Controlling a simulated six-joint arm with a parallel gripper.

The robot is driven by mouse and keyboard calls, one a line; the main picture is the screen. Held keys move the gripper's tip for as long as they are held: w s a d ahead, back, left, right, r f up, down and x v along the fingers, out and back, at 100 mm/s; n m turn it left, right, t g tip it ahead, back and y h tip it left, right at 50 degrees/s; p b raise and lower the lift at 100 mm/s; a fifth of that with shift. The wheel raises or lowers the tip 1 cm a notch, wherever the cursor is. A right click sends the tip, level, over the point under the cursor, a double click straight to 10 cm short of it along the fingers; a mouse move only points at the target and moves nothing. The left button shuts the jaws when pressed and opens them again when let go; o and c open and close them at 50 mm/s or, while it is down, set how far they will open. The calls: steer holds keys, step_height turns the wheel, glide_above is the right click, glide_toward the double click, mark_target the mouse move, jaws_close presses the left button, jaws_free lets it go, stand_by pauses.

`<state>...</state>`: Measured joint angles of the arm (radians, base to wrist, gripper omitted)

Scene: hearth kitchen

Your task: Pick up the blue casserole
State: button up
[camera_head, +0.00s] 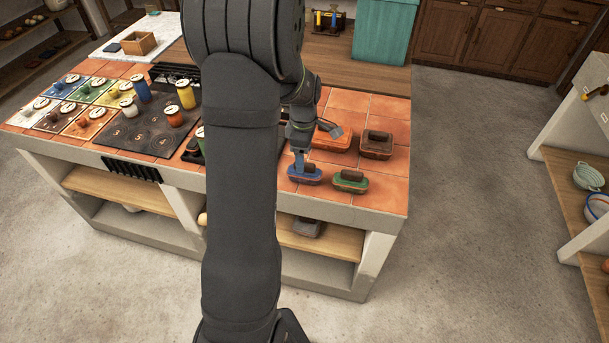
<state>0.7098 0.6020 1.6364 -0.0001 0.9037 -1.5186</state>
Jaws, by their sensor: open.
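The blue casserole (304,177) sits on the orange tiled counter near its front edge, right of my arm. It is a small oblong dish with a brown top piece. My gripper (301,163) is directly over it, pointing down at the brown top. The jaws are open. The fingertips are small here, and I cannot tell whether they touch the casserole.
A green casserole (351,182) stands close on the right. An orange one (332,139) and a brown one (376,145) stand behind. A dark cooktop (140,133) with canisters lies left of my arm. Bare tiles (388,192) lie at the counter's right end.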

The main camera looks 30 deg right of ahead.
mark_target(305, 172)
steer(key=shift+s+a+f, duration=0.1)
steer(key=shift+a+f, duration=0.05)
steer(key=shift+f, duration=1.45)
steer(key=shift+s+a+f, duration=0.1)
steer(key=shift+a+f, duration=0.05)
steer(key=shift+f, duration=1.4)
steer(key=c, duration=1.2)
steer(key=shift+r, duration=0.1)
